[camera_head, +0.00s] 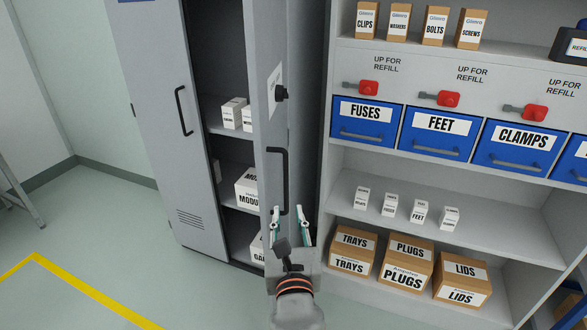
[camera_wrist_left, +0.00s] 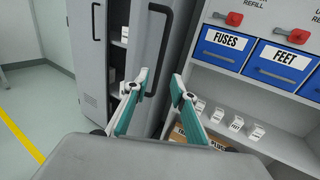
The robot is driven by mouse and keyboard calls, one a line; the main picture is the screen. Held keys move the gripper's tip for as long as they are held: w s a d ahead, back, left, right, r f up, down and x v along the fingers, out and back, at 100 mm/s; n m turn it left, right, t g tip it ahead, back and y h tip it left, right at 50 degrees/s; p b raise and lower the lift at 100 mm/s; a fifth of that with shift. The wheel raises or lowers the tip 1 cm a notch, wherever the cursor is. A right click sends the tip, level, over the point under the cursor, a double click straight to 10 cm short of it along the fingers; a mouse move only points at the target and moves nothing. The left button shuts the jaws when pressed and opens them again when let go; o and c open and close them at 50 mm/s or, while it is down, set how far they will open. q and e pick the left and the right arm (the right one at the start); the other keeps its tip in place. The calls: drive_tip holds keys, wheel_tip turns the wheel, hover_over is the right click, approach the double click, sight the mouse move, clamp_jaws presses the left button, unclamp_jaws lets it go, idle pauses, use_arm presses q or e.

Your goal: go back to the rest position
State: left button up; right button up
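My left gripper (camera_head: 288,212) is in front of the grey cabinet's open right door (camera_head: 262,110), near the lower end of that door's black handle (camera_head: 285,165). Its teal and white fingers are spread apart with nothing held between them. In the left wrist view the left gripper (camera_wrist_left: 160,80) is also open, and the handle (camera_wrist_left: 162,45) shows beyond the fingertips. I cannot tell whether a finger touches the door. The right gripper is not in view.
The cabinet's left door (camera_head: 170,120) is at the left, and white boxes (camera_head: 246,190) stand on shelves inside. A shelf unit at the right holds blue bins (camera_head: 439,133) with red latches and brown cartons (camera_head: 406,262). Open floor (camera_head: 90,230) lies at the left.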

use_arm(q)
drive_tip(key=s+a+f+n+g+h, duration=0.1)
drive_tip(key=s+a+f+n+g, duration=0.15)
drive_tip(key=f+n, duration=0.4)
drive_tip(key=s+a+f+n+g+h, duration=0.1)
drive_tip(key=s+f+n+g+h, duration=0.15)
drive_tip(key=f, duration=0.65)
drive_tip(key=s+a+f+n+g, duration=0.1)
drive_tip(key=s+a+f+n, duration=0.15)
drive_tip(key=f+n, duration=0.4)
drive_tip(key=s+a+f+n+g+h, duration=0.1)
drive_tip(key=s+a+f+n, duration=0.9)
drive_tip(key=s+n, duration=0.3)
drive_tip(key=shift+s+a+f+n, duration=0.4)
drive_tip(key=shift+a+n, duration=0.3)
drive_tip(key=shift+n, duration=0.35)
